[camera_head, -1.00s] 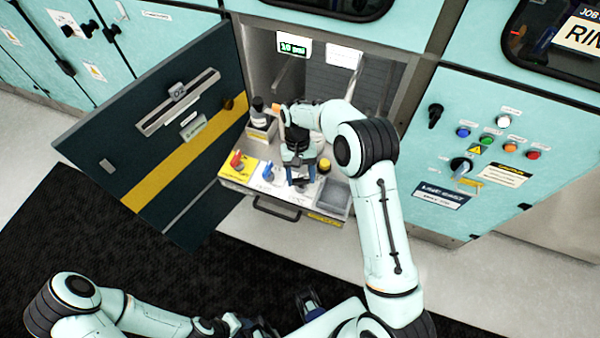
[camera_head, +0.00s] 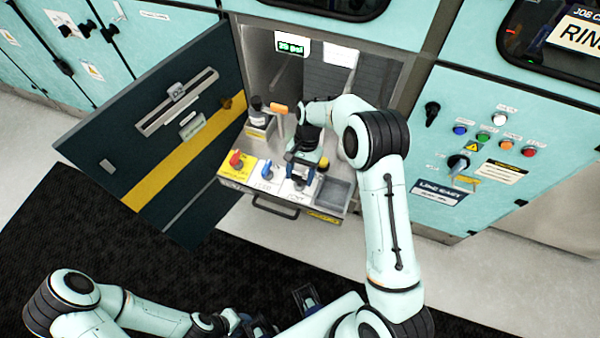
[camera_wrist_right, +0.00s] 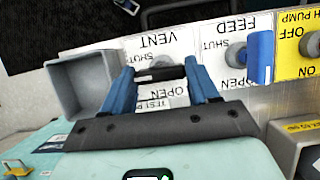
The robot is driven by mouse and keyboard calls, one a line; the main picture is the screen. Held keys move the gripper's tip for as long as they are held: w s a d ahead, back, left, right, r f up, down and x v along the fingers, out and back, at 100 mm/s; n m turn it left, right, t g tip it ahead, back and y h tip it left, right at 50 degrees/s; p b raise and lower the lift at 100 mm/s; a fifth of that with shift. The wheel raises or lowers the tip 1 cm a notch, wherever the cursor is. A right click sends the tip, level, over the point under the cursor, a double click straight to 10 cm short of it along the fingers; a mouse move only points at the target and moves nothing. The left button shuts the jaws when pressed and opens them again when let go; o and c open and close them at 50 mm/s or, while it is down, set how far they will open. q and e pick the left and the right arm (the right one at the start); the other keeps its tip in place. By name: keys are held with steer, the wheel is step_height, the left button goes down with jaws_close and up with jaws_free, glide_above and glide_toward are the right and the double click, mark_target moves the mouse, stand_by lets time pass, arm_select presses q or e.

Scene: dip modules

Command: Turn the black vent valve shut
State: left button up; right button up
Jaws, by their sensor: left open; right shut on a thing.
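The black vent valve (camera_wrist_right: 162,73) shows in the right wrist view as a short dark bar lying crosswise between the blue fingers of my right gripper (camera_wrist_right: 161,72). Its panel has upside-down VENT, SHUT and OPEN labels; SHUT is at the upper left of the bar and OPEN below it. The fingers are closed on the bar's ends. In the head view my right gripper (camera_head: 302,174) is over the right part of the valve panel (camera_head: 265,187), and the valve is mostly hidden there. My left gripper (camera_head: 280,312) is open, low over the dark mat, away from the panel.
The blue feed valve (camera_wrist_right: 260,56) stands beside the vent; the red pump valve (camera_head: 236,159) is further left. A grey bin (camera_head: 335,190) is right of the gripper. An orange-tipped handle (camera_head: 279,107) and a green-lit psi display (camera_head: 291,46) are behind. The open dark door (camera_head: 160,150) bounds the left.

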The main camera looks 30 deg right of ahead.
steer(key=shift+w+r, duration=0.1)
steer(key=o, duration=1.1)
steer(key=shift+c, duration=0.2)
steer(key=p+v, duration=0.1)
steer(key=v, duration=1.2)
steer(key=shift+r+p, duration=0.25)
steer(key=shift+p, duration=0.05)
steer(key=shift+f, duration=0.1)
